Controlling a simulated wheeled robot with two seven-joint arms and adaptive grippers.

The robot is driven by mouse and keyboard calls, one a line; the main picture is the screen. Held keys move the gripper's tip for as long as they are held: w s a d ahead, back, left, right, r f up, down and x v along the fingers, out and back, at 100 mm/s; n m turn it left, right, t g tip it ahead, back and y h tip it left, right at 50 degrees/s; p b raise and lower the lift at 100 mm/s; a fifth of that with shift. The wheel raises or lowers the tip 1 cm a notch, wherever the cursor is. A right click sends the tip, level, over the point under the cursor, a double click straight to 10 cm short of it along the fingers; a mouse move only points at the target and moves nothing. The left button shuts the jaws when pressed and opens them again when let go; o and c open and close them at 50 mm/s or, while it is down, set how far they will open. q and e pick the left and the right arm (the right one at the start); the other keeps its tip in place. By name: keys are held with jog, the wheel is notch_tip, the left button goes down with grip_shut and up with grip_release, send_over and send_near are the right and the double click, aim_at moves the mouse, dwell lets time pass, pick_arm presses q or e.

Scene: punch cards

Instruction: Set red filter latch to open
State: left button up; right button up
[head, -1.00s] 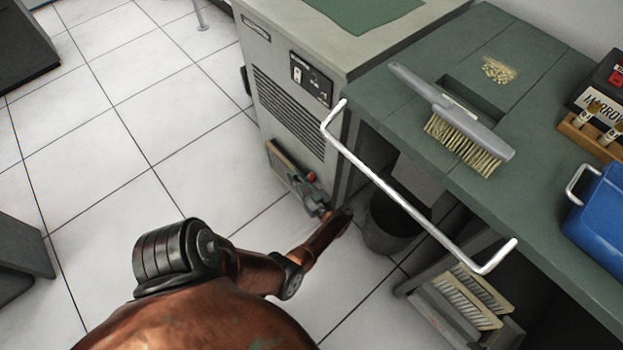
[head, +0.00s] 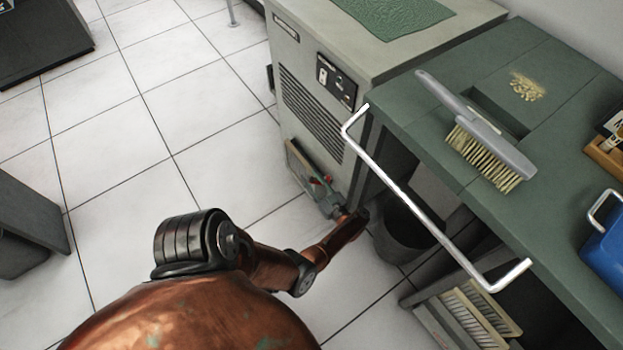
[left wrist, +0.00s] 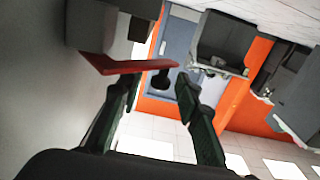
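The red latch (head: 328,180) is a small red piece low on the front of the grey-green machine (head: 300,125) in the head view. In the left wrist view it is a flat red bar (left wrist: 130,67) running across in front of my finger tips, from a grey block at upper left. My left gripper (head: 331,204) is low at the machine's front, close to the latch and partly hidden by my arm. In the left wrist view my left gripper (left wrist: 160,98) has its two dark green fingers apart, with the bar near their tips; contact is unclear. My right gripper is not in view.
A green desk (head: 440,150) stands right of the machine, with a white rail (head: 425,210) along its edge and a brush (head: 485,140) on top. A dark bin (head: 400,235) stands beside my left gripper. Tiled floor (head: 130,120) at left is clear.

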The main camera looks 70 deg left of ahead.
pick_arm(q)
jog(key=v, duration=1.2)
